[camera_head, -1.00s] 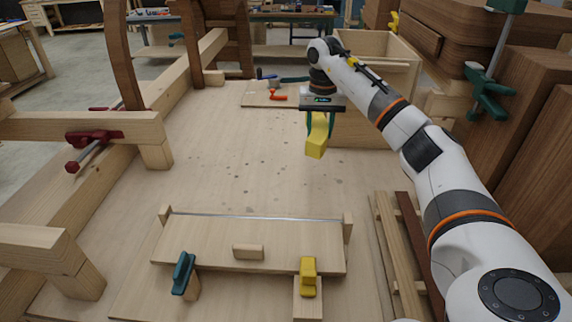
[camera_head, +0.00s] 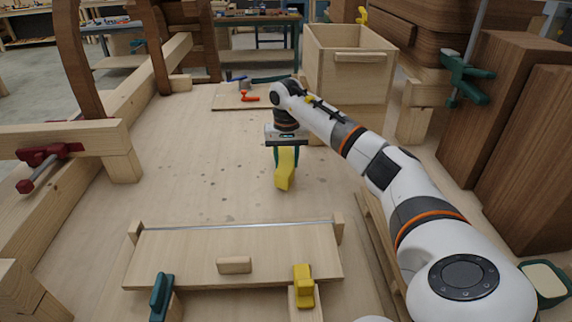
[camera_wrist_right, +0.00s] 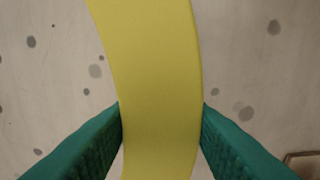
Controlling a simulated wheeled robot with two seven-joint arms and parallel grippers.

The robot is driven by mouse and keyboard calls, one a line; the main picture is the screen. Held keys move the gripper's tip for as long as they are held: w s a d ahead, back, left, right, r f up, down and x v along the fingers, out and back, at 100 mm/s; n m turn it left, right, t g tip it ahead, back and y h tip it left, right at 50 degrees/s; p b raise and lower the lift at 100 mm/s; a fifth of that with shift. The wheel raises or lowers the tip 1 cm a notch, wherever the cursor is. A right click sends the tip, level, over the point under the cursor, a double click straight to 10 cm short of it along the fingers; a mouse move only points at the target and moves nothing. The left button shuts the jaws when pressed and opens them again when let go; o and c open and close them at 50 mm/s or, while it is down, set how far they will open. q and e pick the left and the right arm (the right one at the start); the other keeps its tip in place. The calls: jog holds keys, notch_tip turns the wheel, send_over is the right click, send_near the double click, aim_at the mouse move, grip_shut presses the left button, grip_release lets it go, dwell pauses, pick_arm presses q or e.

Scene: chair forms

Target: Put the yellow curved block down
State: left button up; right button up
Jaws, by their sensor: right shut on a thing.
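The yellow curved block (camera_head: 285,172) hangs from my right gripper (camera_head: 286,152) over the middle of the workbench (camera_head: 190,185). The green fingers of my right gripper are shut on it from both sides. In the right wrist view the block (camera_wrist_right: 158,80) fills the middle, running top to bottom, with the right gripper's fingers (camera_wrist_right: 161,135) against its two edges. The spotted bench top shows behind it. I cannot tell whether the block's lower end touches the bench. My left gripper is not in view.
A wooden fixture board (camera_head: 190,255) with a small wooden block (camera_head: 234,265), a teal clamp (camera_head: 161,297) and a yellow clamp (camera_head: 303,285) lies at the front. A wooden box (camera_head: 345,75) and a tool board (camera_head: 228,98) stand behind. The bench left of the gripper is clear.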

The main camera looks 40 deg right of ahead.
notch_tip(320, 180, down, 2)
jog(key=shift+f, duration=0.15)
jog(key=shift+f, duration=0.2)
jog(key=o, duration=1.1)
jog(key=shift+c, duration=0.2)
jog(key=shift+r, duration=0.1)
